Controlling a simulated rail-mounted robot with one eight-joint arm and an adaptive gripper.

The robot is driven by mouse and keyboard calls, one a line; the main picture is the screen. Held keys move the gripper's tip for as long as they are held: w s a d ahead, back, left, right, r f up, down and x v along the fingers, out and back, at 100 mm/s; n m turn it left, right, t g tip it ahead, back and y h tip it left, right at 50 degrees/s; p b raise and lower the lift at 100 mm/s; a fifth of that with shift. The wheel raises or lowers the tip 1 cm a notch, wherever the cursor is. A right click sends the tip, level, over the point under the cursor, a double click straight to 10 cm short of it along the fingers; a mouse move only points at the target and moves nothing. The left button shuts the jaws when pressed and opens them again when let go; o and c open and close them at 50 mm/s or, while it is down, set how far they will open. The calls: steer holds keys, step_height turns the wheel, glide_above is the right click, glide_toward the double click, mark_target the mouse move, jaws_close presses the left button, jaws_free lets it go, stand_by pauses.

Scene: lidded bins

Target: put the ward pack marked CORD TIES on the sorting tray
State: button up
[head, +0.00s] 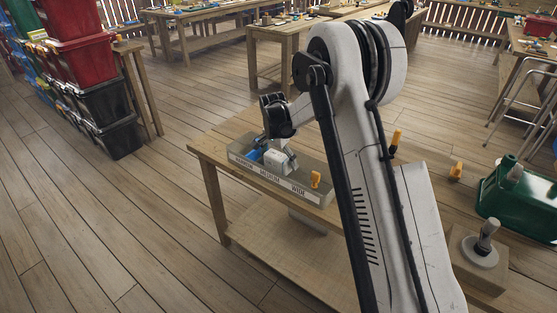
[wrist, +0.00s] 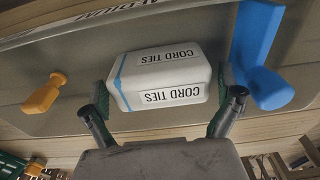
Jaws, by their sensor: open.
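The white ward pack (wrist: 165,75) has a blue stripe and CORD TIES labels, which read upside down in the wrist view. In the head view the pack (head: 278,161) is in the long grey tray (head: 316,193), whose front labels seem to read NARROW, MEDIUM and WIDE. The tray stands on a wooden table. My gripper (wrist: 164,92) is open, with one finger on each side of the pack; I cannot tell whether they touch it. In the head view my gripper (head: 283,148) is low over the tray.
A blue item (wrist: 262,60) lies close beside the right finger. An orange item (wrist: 44,94) is to the left. A green bin (head: 518,203) and a grey disc with an upright peg (head: 480,252) are at the right. Stacked red and black bins (head: 108,130) stand far left.

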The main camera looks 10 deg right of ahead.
mark_target(276, 157)
steer(key=shift+r+p, duration=0.65)
steer(key=shift+r, duration=0.15)
step_height(276, 157, up, 12)
steer(key=s+a+f, duration=0.1)
steer(key=s+r+n+t, duration=0.1)
steer(key=s+r+n, duration=0.1)
steer(key=s+r, duration=0.75)
steer(key=s+d+r+n+t, duration=0.1)
steer(key=s+r+n, duration=0.15)
steer(key=s, duration=0.35)
steer(key=s+r+n+t, duration=0.1)
steer(key=s+r, duration=0.3)
steer(key=s, duration=0.1)
steer(key=s+f+n+t, duration=0.1)
steer(key=s+n, duration=0.1)
steer(key=s, duration=0.8)
steer(key=s+f+n+t+y, duration=0.1)
steer(key=s+f+n+t, duration=0.1)
steer(key=s, duration=0.9)
steer(key=shift+s+f, duration=0.3)
steer(key=shift+d+n, duration=0.1)
steer(key=shift+n, duration=0.15)
